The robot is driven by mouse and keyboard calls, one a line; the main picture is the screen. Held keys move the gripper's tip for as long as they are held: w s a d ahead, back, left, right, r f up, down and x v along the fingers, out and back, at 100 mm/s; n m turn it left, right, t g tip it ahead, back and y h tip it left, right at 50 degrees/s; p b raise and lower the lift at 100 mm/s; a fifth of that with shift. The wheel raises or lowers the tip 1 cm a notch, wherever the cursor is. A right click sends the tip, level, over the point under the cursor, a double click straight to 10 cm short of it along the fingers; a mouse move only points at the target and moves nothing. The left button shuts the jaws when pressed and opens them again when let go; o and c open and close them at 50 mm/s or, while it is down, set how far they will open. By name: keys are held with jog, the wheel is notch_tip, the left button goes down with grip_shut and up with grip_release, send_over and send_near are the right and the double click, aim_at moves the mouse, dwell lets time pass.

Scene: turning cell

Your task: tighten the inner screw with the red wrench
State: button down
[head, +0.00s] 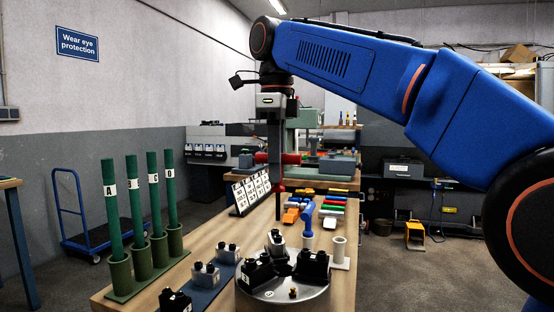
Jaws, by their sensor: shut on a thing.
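My gripper (275,152) is shut on the red wrench (291,159), a T-shaped tool with a red crossbar and a red collar. Its dark shaft points straight down, and its tip appears just above or behind the tool blocks on the round grey disc (262,301). I cannot tell whether the tip touches anything. The disc carries black tool blocks (312,266) and a lighter block (275,240) at the back. The inner screw cannot be made out. A small brass-coloured piece (293,293) is at the front of the disc.
Tool blocks (205,275) stand on a blue strip to the left. Tall green tubes (132,200) rise at the left edge.

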aim_at(277, 187)
jog(key=shift+f, duration=1.1)
jog(key=n, duration=1)
jog(key=shift+s, duration=0.1)
jog(key=n, duration=1)
jog(key=shift+d, duration=0.1)
jog(key=shift+f, duration=1.25)
dwell(0.7)
jog(key=shift+m, duration=1.4)
